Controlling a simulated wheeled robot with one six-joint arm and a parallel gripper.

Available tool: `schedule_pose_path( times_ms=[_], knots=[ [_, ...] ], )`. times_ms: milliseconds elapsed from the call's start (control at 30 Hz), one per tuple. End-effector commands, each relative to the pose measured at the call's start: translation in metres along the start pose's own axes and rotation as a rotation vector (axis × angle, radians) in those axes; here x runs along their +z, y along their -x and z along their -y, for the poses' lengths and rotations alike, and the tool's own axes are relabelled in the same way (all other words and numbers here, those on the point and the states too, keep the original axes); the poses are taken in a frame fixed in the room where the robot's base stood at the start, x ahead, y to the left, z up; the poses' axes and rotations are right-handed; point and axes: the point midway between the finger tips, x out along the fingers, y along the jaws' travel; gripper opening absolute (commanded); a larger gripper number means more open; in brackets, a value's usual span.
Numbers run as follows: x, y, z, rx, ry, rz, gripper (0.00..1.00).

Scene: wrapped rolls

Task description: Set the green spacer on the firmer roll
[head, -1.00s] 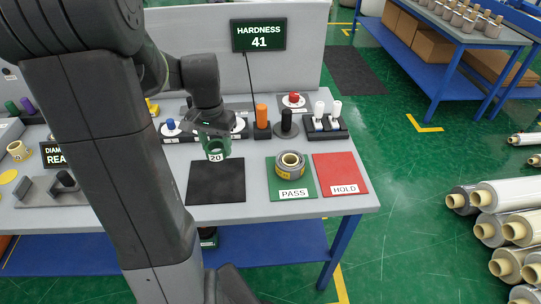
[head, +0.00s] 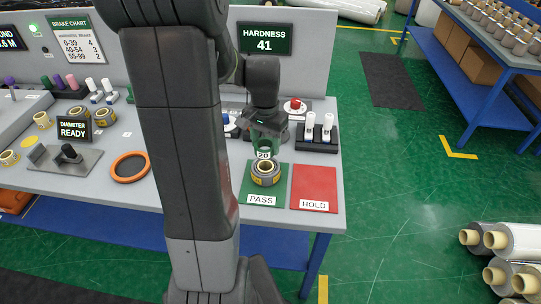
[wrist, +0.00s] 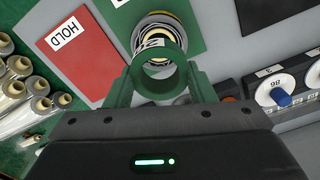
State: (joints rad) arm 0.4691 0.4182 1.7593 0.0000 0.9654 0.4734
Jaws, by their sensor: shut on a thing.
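The green spacer is a short ring marked 20 (head: 264,153). My gripper (head: 264,143) is shut on it and holds it over the grey-and-yellow wrapped roll (head: 266,177) on the green PASS mat (head: 247,192). In the wrist view the spacer (wrist: 160,87) sits between my two green fingers, and the roll (wrist: 171,18) shows beyond it, partly hidden. The spacer looks just above the roll; I cannot tell whether they touch. The hardness display (head: 265,39) reads 41. Two similar rolls (head: 78,116) stand at the left behind the DIAMETER sign.
The red HOLD mat (head: 314,187) is empty, right of the PASS mat. Behind stand a rack with white-topped pegs (head: 318,136) and a red button (head: 295,106). An orange ring (head: 129,167) lies on the bench to the left. My arm hides the bench's middle.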

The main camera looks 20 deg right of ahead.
Motion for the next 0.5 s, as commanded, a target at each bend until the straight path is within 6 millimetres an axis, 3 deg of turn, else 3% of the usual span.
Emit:
schedule_pose_path(
  times_ms=[333, 500],
  knots=[
    [0.0, -0.041, 0.0, 0.001, 0.0, 0.002, 0.28],
    [0.0, -0.05, 0.0, -0.001, 0.0, -0.001, 0.28]
  ],
)
